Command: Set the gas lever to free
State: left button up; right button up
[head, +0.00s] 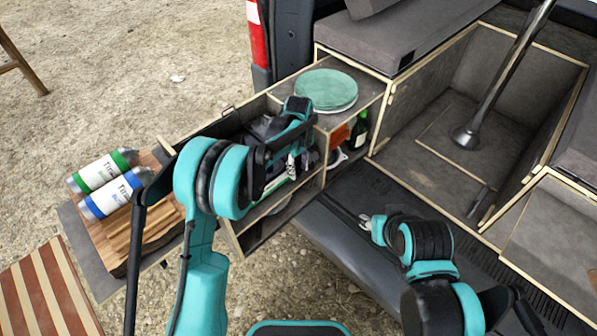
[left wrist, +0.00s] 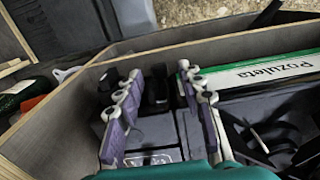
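My left gripper (head: 293,163) reaches down into the pull-out box beside the van. In the left wrist view its two purple-padded fingers (left wrist: 163,108) are spread apart. A dark upright piece (left wrist: 157,88), which may be the gas lever, shows between and beyond them, with no clear contact. Below it lies a grey appliance (left wrist: 152,135), partly hidden by the fingers. I cannot make out the lever's setting. In the head view my arm covers most of this spot. My right gripper (head: 369,223) is low over the bumper, its fingers too small to judge.
A wooden partition (left wrist: 68,100) stands left of the fingers; a white-green "Pozuleta" box (left wrist: 260,70) lies right. Two canisters (head: 103,170) (head: 112,196) rest on a wooden board (head: 145,235). A green round lid (head: 326,90) tops the box; a bottle (head: 360,128) stands below.

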pick_arm(q)
jog(key=shift+f, duration=0.5)
grip_shut()
notch_tip(320, 180, up, 4)
jog(key=shift+f+p, duration=0.25)
jog(key=shift+p, duration=0.75)
jog(key=shift+f, duration=0.1)
grip_release()
